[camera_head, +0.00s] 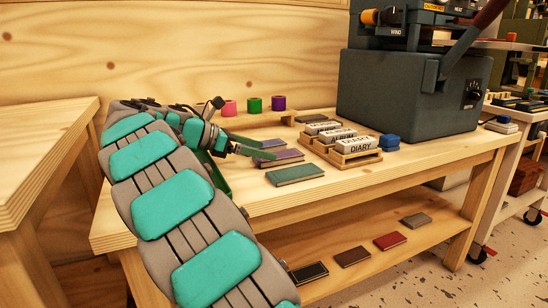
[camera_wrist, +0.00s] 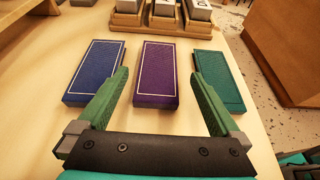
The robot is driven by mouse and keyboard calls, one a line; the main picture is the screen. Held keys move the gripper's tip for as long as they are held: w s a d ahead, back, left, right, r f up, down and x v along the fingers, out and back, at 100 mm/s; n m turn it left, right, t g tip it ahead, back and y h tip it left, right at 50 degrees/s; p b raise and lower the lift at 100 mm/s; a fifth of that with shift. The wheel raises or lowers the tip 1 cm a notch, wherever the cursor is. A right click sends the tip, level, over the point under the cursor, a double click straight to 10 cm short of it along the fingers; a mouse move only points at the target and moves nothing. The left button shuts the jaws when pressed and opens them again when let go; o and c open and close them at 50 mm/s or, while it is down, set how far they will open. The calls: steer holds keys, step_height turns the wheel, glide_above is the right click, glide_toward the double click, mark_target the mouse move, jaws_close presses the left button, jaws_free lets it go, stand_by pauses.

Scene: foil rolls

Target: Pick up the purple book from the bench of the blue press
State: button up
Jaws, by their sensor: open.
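The purple book (camera_wrist: 154,75) lies flat in the middle of the wrist view, between a blue book (camera_wrist: 95,72) and a teal book (camera_wrist: 219,81). In the head view the purple book (camera_head: 279,158) lies on the wooden bench (camera_head: 365,181), with the teal book in front of it. My gripper (camera_head: 259,149) is open and empty beside the books. In the wrist view my gripper (camera_wrist: 160,74) has its green fingers spread, one on each side of the purple book's near part. I cannot tell how high the fingertips are. The blue-grey press (camera_head: 415,92) stands at the right.
Wooden holders with white diary and album rolls (camera_head: 357,144) stand beyond the books. A small blue object (camera_head: 389,142) sits beside them. Pink, green and purple rolls (camera_head: 279,103) stand at the back. Several books (camera_head: 390,241) lie on the lower shelf.

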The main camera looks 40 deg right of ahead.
mark_target(286, 153)
steer(key=b+x, duration=0.1)
steer(key=x, duration=0.5)
steer(key=shift+d, duration=0.4)
steer(key=shift+c, duration=0.2)
steer(key=c, duration=1.3)
steer(key=shift+r, duration=0.1)
